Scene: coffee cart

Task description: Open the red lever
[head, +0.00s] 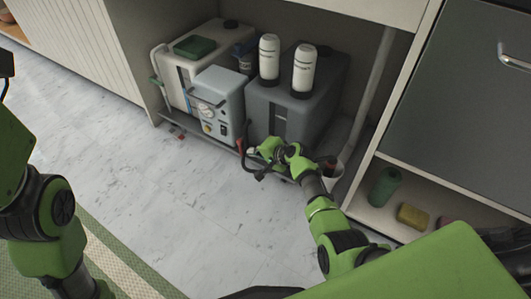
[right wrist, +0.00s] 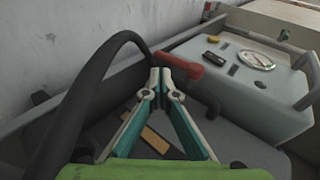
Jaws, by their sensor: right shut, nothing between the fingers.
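The red lever (head: 240,145) is a small red handle at the front of the equipment under the cart, just right of the light blue-grey box with a gauge. In the right wrist view the red lever (right wrist: 186,72) lies just beyond my fingertips, its left end partly behind them. My right gripper (head: 247,163) is close beside the lever, shut and empty. Its closed fingertips (right wrist: 161,78) meet in the right wrist view; whether they touch the lever I cannot tell. My left arm shows at the left, but its gripper is not in view.
A black hose (right wrist: 92,85) arches close left of my right fingers. The gauge box (head: 217,102), a white tank (head: 185,65) and a dark grey tank (head: 285,108) with two white bottles fill the space behind. A shelf (head: 372,207) stands right.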

